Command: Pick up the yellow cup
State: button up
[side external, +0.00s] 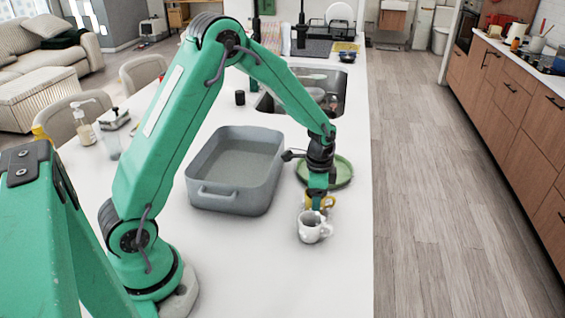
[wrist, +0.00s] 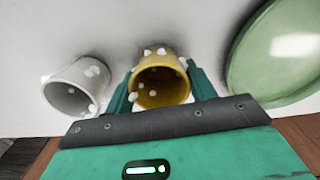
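The yellow cup (side external: 328,201) stands on the white counter, partly hidden behind my gripper and a white cup. In the wrist view the yellow cup (wrist: 160,82) lies between my two fingers, its opening facing the camera, with pale spots on it. My gripper (wrist: 160,78) is open, with one finger on each side of the cup. The gaps are very small, and I cannot tell whether either finger touches it. In the side view my gripper (side external: 318,198) points down at the cup.
The white cup (side external: 312,228) stands close beside the yellow one, left of it in the wrist view (wrist: 75,88). A green plate (side external: 340,172) lies on the other side. A grey basin (side external: 232,170) stands to the left. The counter's right edge is close.

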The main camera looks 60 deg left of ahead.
jog(key=c, duration=0.5)
jog(key=shift+r, duration=0.1)
jog(key=shift+r, duration=0.65)
jog(key=r, duration=0.3)
jog(key=shift+s+d+r, duration=0.1)
jog(key=shift+s+d, duration=0.05)
jog(key=shift+d, duration=0.25)
jog(key=s+d+r, duration=0.1)
jog(key=d+r, duration=0.1)
jog(key=d, duration=0.1)
jog(key=s+d+r, duration=0.2)
jog(key=d, duration=0.1)
jog(key=s+d+r, duration=0.2)
jog(key=d, duration=0.1)
jog(key=shift+d+r, duration=0.2)
jog(key=shift+d, duration=0.1)
